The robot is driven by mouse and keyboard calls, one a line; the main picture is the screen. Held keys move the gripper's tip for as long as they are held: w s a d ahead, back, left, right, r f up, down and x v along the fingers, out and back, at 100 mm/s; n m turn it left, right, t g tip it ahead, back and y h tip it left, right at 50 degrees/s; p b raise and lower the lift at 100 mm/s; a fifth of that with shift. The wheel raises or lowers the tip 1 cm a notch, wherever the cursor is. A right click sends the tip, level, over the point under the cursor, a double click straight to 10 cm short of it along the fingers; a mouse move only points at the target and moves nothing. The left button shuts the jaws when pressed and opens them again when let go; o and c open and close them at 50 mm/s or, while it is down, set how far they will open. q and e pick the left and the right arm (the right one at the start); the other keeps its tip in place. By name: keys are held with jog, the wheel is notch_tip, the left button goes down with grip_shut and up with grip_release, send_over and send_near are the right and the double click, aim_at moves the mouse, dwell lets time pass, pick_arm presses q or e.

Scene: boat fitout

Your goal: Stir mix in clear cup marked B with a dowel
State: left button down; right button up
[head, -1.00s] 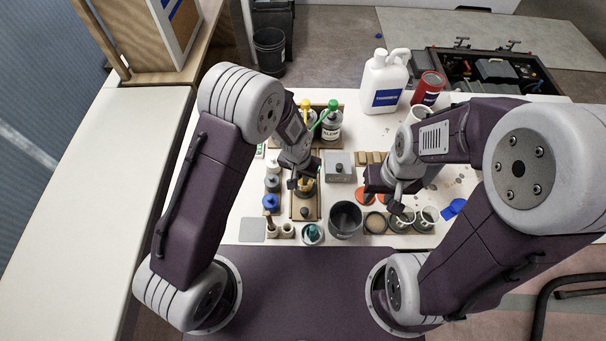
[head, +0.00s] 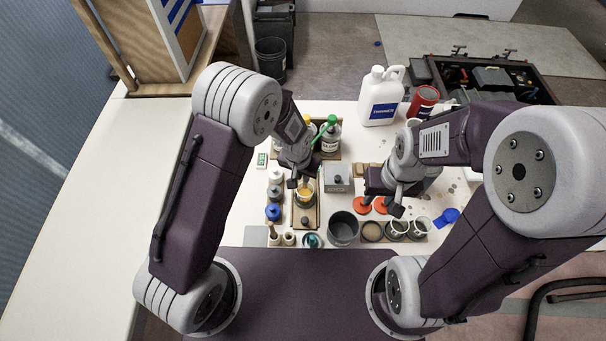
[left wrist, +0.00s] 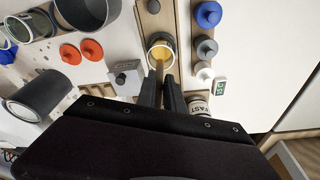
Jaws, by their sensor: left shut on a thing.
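A small cup of amber-yellow mix (head: 305,197) stands in a wooden holder on the bench, below my left gripper. It shows from above in the left wrist view (left wrist: 162,47); no letter B is readable. My left gripper (head: 299,179) is shut on a thin wooden dowel (left wrist: 160,70), which shows between the fingers in the left wrist view. The dowel's far end reaches into the cup; its depth in the mix is hard to tell. My right gripper (head: 390,200) hangs near the row of small cups at the right; its jaws are unclear.
A grey box with a knob (head: 336,178) stands right of the cup. Capped bottles, one blue (head: 273,212), line its left. A dark pot (head: 343,229) and small cups (head: 420,226) stand along the near edge. A white jug (head: 382,97) stands behind.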

dwell(0.4)
notch_tip(320, 180, up, 3)
jog(key=p, duration=0.3)
jog(key=shift+r, duration=0.15)
